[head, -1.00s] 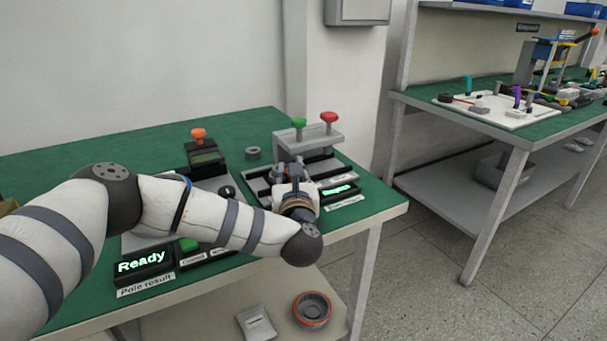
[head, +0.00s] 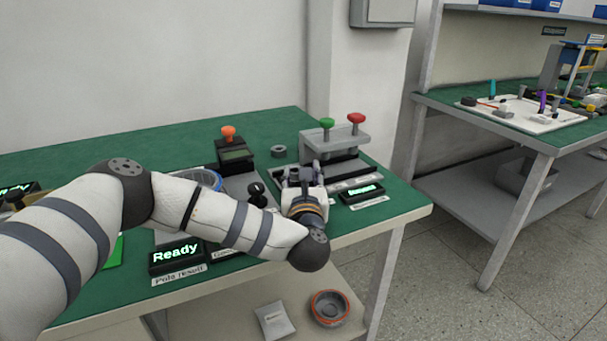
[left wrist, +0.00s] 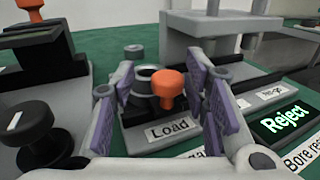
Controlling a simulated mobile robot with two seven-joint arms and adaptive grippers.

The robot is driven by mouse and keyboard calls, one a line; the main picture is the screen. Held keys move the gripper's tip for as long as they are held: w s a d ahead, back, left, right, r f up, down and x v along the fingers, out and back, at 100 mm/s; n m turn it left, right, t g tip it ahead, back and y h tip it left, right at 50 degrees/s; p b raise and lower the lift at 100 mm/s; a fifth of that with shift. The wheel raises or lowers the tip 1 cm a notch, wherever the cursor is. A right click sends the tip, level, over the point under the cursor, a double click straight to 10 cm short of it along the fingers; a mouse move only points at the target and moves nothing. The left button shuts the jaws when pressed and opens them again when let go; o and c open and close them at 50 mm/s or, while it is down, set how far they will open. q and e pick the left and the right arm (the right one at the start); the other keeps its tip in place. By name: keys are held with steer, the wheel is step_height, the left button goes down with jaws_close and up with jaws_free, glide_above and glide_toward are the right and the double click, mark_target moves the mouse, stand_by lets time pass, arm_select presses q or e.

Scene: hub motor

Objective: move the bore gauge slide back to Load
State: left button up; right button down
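The bore gauge slide's orange knob (left wrist: 168,88) stands just behind the Load label (left wrist: 169,128) in the left wrist view. A dark ring shows directly behind the knob. My left gripper (left wrist: 172,82) is open around the knob, with a purple-padded finger on each side and gaps between pads and knob. In the head view my left gripper (head: 304,178) is over the left end of the bore gauge track and hides the slide. The bore gauge display (left wrist: 284,119) reads Reject. My right gripper is not in view.
The grey gauge bridge (head: 334,139) with green and red knobs stands behind the track. To the left are a unit with an orange knob (head: 228,132) and a black knob (head: 256,190). The Ready display (head: 176,254) is near the front edge. A small ring (head: 278,151) lies behind.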

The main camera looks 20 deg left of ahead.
arm_select(q)
steer(key=shift+d, duration=0.1)
steer(key=v, duration=1.2)
